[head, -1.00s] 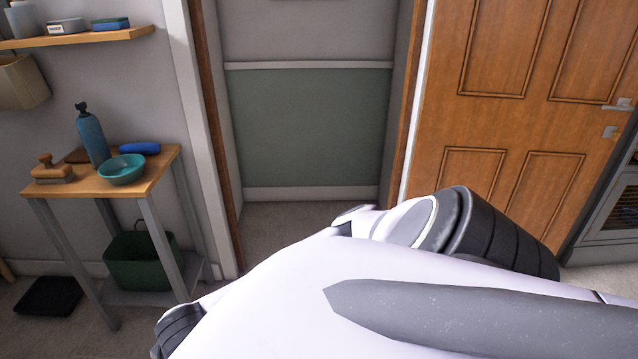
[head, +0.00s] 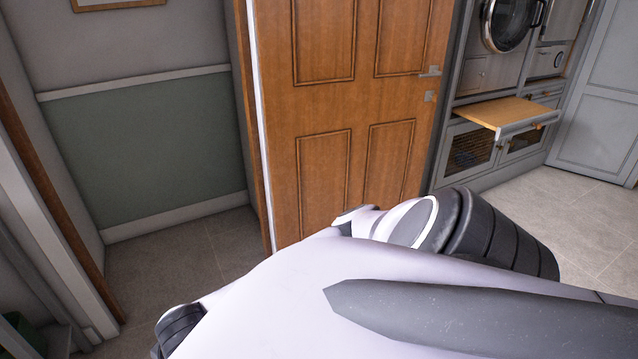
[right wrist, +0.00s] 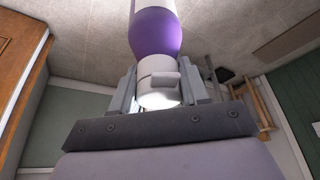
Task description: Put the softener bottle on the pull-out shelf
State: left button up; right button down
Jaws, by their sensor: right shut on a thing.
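The softener bottle (right wrist: 155,33) is purple with a white cap (right wrist: 158,80); it shows in the right wrist view. My right gripper (right wrist: 160,90) is shut on its cap end, and the purple body extends away beyond the fingers. The bottle is not visible in the head view. The pull-out shelf (head: 505,112) is a light wooden board, drawn out below the round-doored machine at the upper right of the head view, and its visible top is bare. It is well away from my arm. My left gripper is not in view.
A wooden door (head: 350,130) stands in the middle, left of the machine cabinet. The round-doored machine (head: 508,22) sits above the shelf. Tiled floor (head: 560,215) in front of the cabinet is clear. A green-panelled wall (head: 150,150) is at left.

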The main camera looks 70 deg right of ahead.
aim_at(506, 108)
jog(key=l+z, duration=0.15)
jog(key=z, duration=1.45)
jog(key=l+z, duration=0.25)
jog(key=i+l+z, duration=0.25)
jog(key=l, duration=0.2)
jog(key=l+z, duration=0.2)
jog(key=l, duration=0.15)
jog(key=i+l+z, duration=0.2)
jog(key=l+z, duration=0.25)
jog(key=i+l+z, duration=0.25)
jog(key=z, duration=0.15)
jog(key=i+l+z, duration=0.25)
jog(key=z, duration=0.2)
jog(key=i+z, duration=0.4)
jog(key=i+l+z, duration=0.1)
jog(key=i+z, duration=0.25)
jog(key=i, duration=0.4)
